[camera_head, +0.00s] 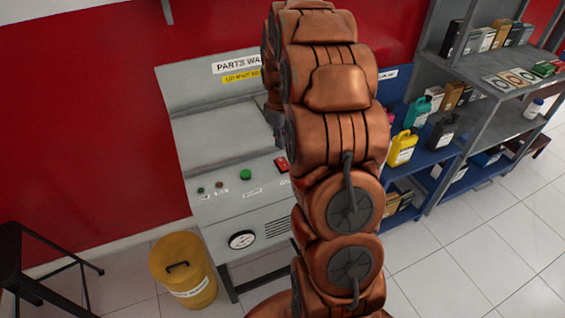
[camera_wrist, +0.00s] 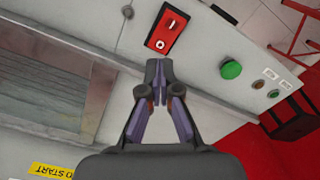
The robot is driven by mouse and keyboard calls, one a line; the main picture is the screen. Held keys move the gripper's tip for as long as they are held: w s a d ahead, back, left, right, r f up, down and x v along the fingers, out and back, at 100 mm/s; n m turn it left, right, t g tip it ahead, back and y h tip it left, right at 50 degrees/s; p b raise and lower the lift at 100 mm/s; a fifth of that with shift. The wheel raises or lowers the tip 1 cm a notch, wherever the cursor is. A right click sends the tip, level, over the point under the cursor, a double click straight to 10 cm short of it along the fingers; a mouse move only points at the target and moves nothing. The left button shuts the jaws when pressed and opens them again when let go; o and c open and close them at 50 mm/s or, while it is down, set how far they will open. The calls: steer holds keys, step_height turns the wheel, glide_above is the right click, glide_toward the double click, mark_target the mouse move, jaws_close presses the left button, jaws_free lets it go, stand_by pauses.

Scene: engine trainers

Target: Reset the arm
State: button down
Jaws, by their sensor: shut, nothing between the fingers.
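My arm (camera_head: 335,140) rises through the middle of the head view and hides part of the grey parts washer (camera_head: 220,130). In the wrist view my gripper (camera_wrist: 158,68) is shut and empty, with its fingertips together. The tips point toward the red rocker switch (camera_wrist: 166,29) marked I and O on the washer's front panel. I cannot tell whether they touch it. The switch also shows in the head view (camera_head: 282,164), just left of my arm. A green button (camera_wrist: 231,69) lies to its right in the wrist view. The gripper itself is mostly hidden behind the arm in the head view.
A dark stool or stand (camera_head: 45,262) is at the lower left. Blue shelving (camera_head: 435,160) and a grey rack (camera_head: 495,95) with bottles and boxes stand right. The tiled floor at lower right is clear.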

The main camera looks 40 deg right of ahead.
steer(key=shift+r, duration=0.75)
steer(key=shift+s+a, duration=0.1)
steer(key=shift+a, duration=0.1)
steer(key=s+a+r+m, duration=0.1)
steer(key=s+a+r, duration=0.3)
steer(key=s+a, duration=0.35)
steer(key=s+a+r, duration=0.3)
steer(key=s+a, duration=0.3)
steer(key=a, duration=0.3)
steer(key=s+a+m+g, duration=0.1)
steer(key=s+a, duration=0.3)
steer(key=s, duration=0.5)
steer(key=s+a+m, duration=0.1)
steer(key=s+a, duration=0.2)
steer(key=s, duration=0.5)
steer(key=shift+s+a+g, duration=0.35)
steer(key=shift+s+g, duration=0.05)
steer(key=shift+s, duration=0.1)
